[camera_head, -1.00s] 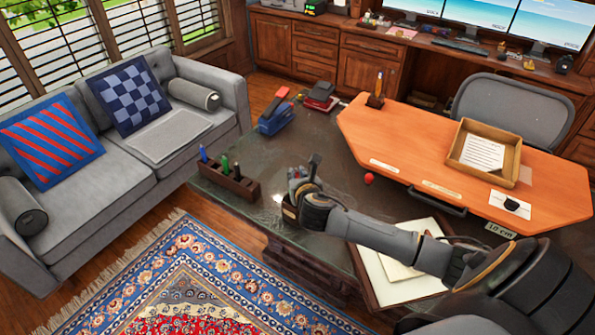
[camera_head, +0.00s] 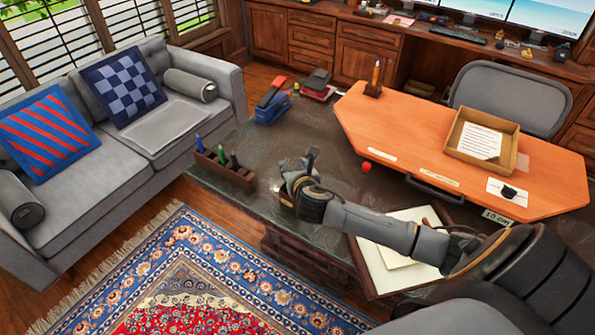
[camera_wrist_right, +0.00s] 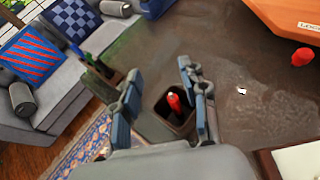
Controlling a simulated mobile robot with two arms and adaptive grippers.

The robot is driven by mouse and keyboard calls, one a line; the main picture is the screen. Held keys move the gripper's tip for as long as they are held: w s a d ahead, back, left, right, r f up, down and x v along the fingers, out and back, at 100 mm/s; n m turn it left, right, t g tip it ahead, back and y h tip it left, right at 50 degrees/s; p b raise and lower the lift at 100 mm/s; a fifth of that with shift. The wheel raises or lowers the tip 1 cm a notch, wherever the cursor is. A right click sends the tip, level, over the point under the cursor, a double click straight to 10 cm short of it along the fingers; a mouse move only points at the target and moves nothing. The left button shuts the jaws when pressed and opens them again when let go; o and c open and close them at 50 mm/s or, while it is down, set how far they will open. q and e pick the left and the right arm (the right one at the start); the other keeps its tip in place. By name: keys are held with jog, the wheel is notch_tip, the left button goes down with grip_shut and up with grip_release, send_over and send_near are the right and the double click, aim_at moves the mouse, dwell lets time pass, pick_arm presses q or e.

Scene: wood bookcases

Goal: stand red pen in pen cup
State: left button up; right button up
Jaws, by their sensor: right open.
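In the right wrist view the red pen (camera_wrist_right: 174,102) stands inside a dark square pen cup (camera_wrist_right: 186,130), with its upper end showing. My right gripper (camera_wrist_right: 160,75) is open, with one finger on each side of the pen and cup; I see no finger touching the pen. In the head view my right gripper (camera_head: 299,172) is over the near edge of the dark desk. There it hides the pen and most of the cup. My left gripper is not in view.
A wooden holder with pens (camera_head: 226,170) stands left of my gripper on the dark desk (camera_head: 330,135). A small red round object (camera_head: 366,168) lies to the right. A blue stapler-like object (camera_head: 272,105) is farther back. A paper pad (camera_head: 390,268) lies under my right arm.

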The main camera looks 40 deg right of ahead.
jog(key=v, duration=1.1)
jog(key=shift+s, duration=0.35)
jog(key=shift+a+r, duration=0.1)
jog(key=shift+a, duration=0.05)
